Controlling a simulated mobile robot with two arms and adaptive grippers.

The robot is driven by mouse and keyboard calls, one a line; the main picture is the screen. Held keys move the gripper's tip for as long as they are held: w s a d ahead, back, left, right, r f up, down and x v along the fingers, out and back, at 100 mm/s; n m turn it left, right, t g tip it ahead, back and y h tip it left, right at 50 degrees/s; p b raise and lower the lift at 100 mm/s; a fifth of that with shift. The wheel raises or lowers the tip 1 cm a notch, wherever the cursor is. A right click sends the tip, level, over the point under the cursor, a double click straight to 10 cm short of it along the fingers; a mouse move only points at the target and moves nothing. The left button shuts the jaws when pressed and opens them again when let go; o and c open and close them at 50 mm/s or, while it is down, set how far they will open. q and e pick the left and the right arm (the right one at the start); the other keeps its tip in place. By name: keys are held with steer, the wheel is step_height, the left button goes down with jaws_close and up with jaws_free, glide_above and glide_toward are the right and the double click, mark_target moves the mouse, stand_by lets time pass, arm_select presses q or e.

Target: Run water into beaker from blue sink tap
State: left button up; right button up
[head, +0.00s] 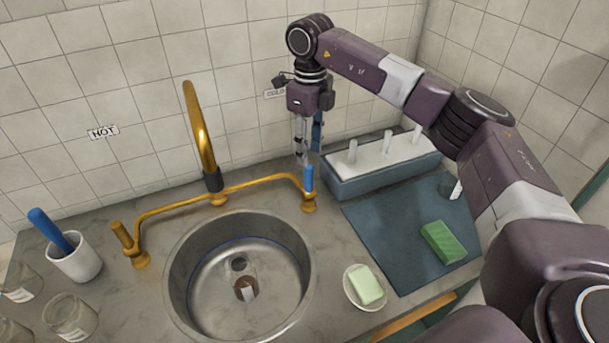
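The blue tap handle (309,177) stands upright at the right end of the brass pipework. The brass spout (199,130) rises at the back of the round steel sink (187,268). A clear glass beaker (247,288) with a pale label appears to stand in the sink near the drain; its outline is faint. My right gripper (306,158) points down just above and behind the blue handle. I cannot tell whether its fingers are open or whether they touch the handle. My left gripper is out of view.
A white cup (78,263) holding a blue-handled tool and several glass jars stand at left. A brass knob (122,236) is left of the sink. At right are a soap dish (352,291), a green sponge (442,242) on a mat and a pegged rack (375,183).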

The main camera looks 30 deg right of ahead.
mark_target(309, 166)
steer(key=shift+w+f, duration=0.2)
steer(key=shift+f, duration=0.3)
steer(key=f+p, duration=0.2)
steer(key=f, duration=0.4)
steer(key=shift+s+f, duration=0.2)
steer(key=shift+f, duration=0.3)
jaws_close()
